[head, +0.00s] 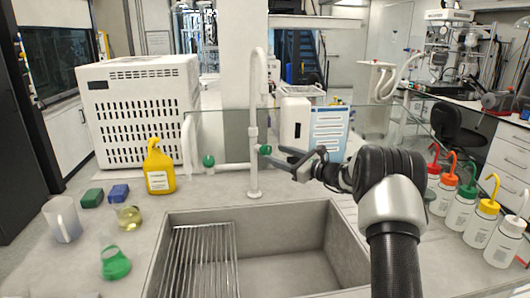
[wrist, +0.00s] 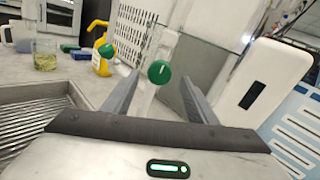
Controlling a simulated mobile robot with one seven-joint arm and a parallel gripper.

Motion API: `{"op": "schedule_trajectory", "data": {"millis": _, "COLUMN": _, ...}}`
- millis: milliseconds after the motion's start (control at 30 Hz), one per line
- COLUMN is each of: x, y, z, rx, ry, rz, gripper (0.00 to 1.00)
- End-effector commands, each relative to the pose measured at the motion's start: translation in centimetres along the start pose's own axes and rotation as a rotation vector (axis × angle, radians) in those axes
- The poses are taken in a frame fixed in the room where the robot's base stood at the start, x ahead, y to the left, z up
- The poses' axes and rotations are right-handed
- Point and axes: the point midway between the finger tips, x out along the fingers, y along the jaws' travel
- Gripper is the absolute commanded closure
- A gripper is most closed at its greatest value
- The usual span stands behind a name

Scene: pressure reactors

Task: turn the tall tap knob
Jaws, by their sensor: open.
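The tall tap (head: 254,120) is a white gooseneck pipe standing behind the sink. Its green knob (head: 265,150) sits on the right side of the stem. The same knob (wrist: 159,72) faces the wrist camera, between the two finger lines and beyond them. My gripper (head: 284,157) is open, just right of the knob, with its fingers pointing left at it. The fingers appear apart from the knob, with a gap on each side in the wrist view. A second green knob (head: 208,161) is on a lower white fitting to the left; it also shows in the wrist view (wrist: 106,50).
A grey sink (head: 300,268) with a metal rack (head: 195,262) lies in front of the tap. A yellow bottle (head: 159,168) and glassware stand left. Several wash bottles (head: 463,205) line the right. A glass panel and white box (head: 295,122) are behind.

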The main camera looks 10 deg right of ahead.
Motion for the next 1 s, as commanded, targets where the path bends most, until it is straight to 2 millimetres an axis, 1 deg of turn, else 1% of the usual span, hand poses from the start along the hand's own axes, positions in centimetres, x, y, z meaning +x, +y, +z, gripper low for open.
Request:
{"op": "schedule_trajectory", "data": {"millis": 33, "x": 1.2, "y": 0.2, "z": 0.0, "rx": -0.002, "ry": -0.002, "rz": 0.005, "gripper": 0.47}}
{"op": "schedule_trajectory", "data": {"millis": 100, "x": 2.5, "y": 0.2, "z": -0.1, "rx": -0.002, "ry": 0.0, "rz": 0.004, "gripper": 0.47}}
{"op": "schedule_trajectory", "data": {"millis": 200, "x": 4.2, "y": 0.1, "z": -0.1, "rx": -0.003, "ry": 0.0, "rz": 0.003, "gripper": 0.47}}
{"op": "schedule_trajectory", "data": {"millis": 300, "x": 5.4, "y": 0.1, "z": -0.1, "rx": -0.002, "ry": 0.0, "rz": 0.002, "gripper": 0.47}}
{"op": "schedule_trajectory", "data": {"millis": 467, "x": 6.4, "y": 0.1, "z": 0.0, "rx": -0.001, "ry": 0.001, "rz": 0.001, "gripper": 0.47}}
{"op": "schedule_trajectory", "data": {"millis": 733, "x": 6.5, "y": 0.1, "z": 0.0, "rx": -0.001, "ry": 0.001, "rz": 0.001, "gripper": 0.47}}
{"op": "schedule_trajectory", "data": {"millis": 767, "x": 6.5, "y": 0.1, "z": 0.0, "rx": -0.001, "ry": 0.001, "rz": 0.001, "gripper": 0.49}}
{"op": "schedule_trajectory", "data": {"millis": 800, "x": 6.5, "y": 0.1, "z": 0.0, "rx": -0.001, "ry": 0.001, "rz": 0.001, "gripper": 0.56}}
{"op": "schedule_trajectory", "data": {"millis": 1000, "x": 6.5, "y": 0.1, "z": 0.0, "rx": -0.001, "ry": 0.001, "rz": 0.001, "gripper": 0.89}}
